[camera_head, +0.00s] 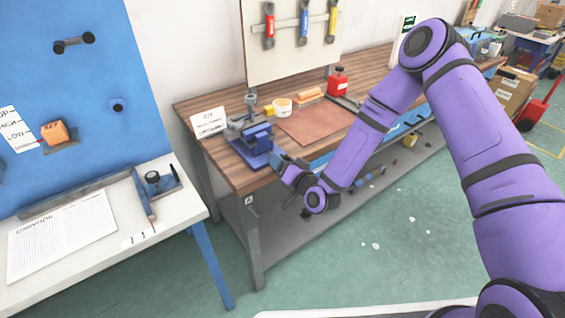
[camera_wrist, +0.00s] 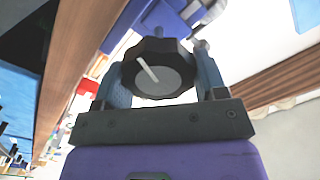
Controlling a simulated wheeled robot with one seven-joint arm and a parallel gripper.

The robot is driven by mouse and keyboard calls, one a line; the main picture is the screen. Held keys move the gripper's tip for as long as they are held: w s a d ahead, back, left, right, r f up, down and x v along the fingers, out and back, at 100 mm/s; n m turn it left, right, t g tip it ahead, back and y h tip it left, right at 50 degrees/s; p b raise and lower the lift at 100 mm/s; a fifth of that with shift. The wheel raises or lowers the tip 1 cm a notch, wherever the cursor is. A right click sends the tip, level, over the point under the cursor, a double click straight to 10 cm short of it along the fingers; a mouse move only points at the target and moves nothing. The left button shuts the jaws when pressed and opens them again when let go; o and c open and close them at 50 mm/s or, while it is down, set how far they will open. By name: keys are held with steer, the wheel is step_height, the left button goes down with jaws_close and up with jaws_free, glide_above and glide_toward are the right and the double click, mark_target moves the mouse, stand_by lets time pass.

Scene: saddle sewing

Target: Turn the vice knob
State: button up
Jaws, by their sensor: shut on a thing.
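The blue vice (camera_head: 257,140) stands at the near left corner of the wooden workbench. Its knob (camera_wrist: 158,72) is dark with a grey face and a white line, and fills the middle of the wrist view. My gripper (camera_wrist: 160,80) is shut on the knob, with one finger at each side of it. The white line slants from upper left towards the centre of the face. In the head view my gripper (camera_head: 284,165) is at the front of the vice and hides the knob. Part of the blue vice body (camera_wrist: 165,15) shows behind the knob in the wrist view.
A white table (camera_head: 130,215) stands at the left, with a gap of floor before the bench.

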steer(key=m, duration=0.7)
steer(key=shift+w+d+f, duration=0.1)
steer(key=shift+d+f, duration=0.05)
steer(key=shift+f, duration=0.1)
stand_by(0.3)
steer(key=o, duration=0.9)
steer(key=shift+o, duration=0.2)
steer(key=v, duration=1.1)
steer(key=shift+w, duration=0.1)
